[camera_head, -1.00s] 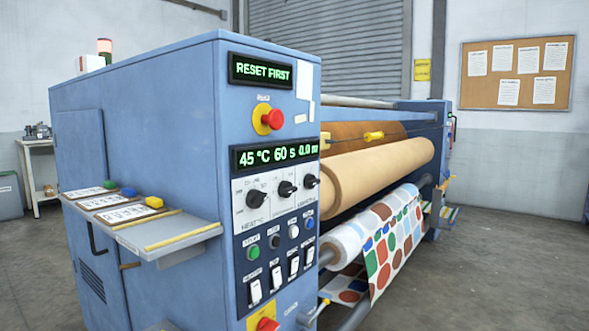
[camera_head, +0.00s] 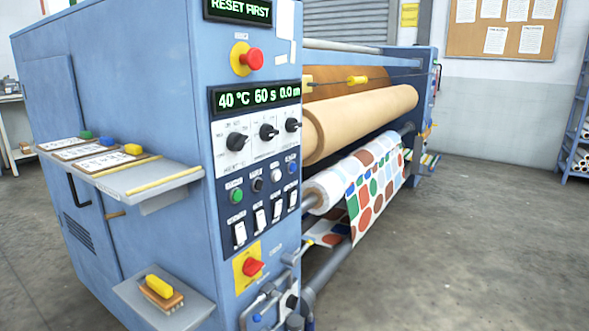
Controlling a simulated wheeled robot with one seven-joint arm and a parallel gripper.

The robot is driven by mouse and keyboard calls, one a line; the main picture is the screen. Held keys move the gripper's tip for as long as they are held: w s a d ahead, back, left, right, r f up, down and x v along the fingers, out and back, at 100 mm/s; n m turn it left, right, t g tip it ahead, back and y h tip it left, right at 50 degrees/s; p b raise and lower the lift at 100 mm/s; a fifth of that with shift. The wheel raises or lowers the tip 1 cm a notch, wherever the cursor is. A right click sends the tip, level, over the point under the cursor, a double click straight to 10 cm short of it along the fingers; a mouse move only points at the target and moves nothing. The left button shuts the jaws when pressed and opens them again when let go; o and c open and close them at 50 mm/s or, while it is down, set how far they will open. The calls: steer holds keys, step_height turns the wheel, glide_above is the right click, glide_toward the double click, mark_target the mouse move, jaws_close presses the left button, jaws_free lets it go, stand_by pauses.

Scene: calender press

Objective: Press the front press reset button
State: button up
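The press control panel (camera_head: 228,157) is on the front of the blue machine. Below three black knobs is a slanting row of round buttons: a green button (camera_head: 236,196), a black button (camera_head: 257,185), a white button (camera_head: 275,174) and a blue button (camera_head: 292,165) at the right end. Their labels are too small to read, so I cannot tell which is reset. The upper display (camera_head: 238,9) reads "RESET FIRST". The lower display (camera_head: 256,97) reads 40 °C, 60 s, 0.0 m. My gripper is not in view.
A red mushroom button (camera_head: 253,60) is above the lower display; a red rotary switch (camera_head: 252,266) is below the white rockers. A side shelf (camera_head: 150,183) and a low shelf (camera_head: 190,312) jut out left. Pipes (camera_head: 268,302) stick out low. Open floor (camera_head: 470,240) lies right.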

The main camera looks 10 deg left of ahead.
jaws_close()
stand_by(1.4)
